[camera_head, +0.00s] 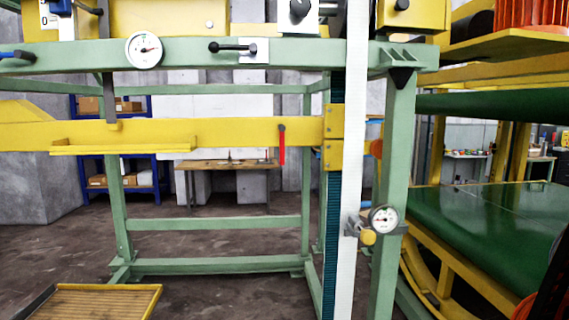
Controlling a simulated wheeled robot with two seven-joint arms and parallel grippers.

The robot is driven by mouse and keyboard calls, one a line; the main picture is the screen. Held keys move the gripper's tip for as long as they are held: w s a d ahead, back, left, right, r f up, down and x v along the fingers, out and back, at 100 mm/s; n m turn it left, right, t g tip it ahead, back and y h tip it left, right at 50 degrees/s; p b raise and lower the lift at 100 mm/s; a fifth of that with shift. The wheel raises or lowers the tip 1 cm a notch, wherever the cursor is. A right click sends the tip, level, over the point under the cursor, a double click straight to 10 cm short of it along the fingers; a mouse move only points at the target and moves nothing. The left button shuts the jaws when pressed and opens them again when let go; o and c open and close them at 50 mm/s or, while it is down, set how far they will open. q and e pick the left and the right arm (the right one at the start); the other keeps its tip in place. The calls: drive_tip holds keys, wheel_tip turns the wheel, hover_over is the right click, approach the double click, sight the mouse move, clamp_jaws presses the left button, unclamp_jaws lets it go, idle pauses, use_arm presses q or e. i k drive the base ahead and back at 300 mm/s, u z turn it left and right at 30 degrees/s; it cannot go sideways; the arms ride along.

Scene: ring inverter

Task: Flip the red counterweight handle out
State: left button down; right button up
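The red handle (281,145) hangs vertically at the right part of the yellow horizontal beam (230,132), close against its front face. Its dark upper end sits near the beam's top edge, and its lower end reaches below the beam. Neither of my grippers shows in the head view, so nothing of mine is seen touching the handle.
A green frame (393,160) surrounds the beam, with a white vertical strip (351,130) to the handle's right. Gauges (144,50) and a black-knobbed lever (233,47) sit on the frame. A yellow-edged tray (100,302) is low left. Open floor lies below the beam.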

sight(282, 129)
drive_tip(key=z, duration=0.2)
drive_tip(key=i, duration=1.25)
drive_tip(key=u, duration=0.5)
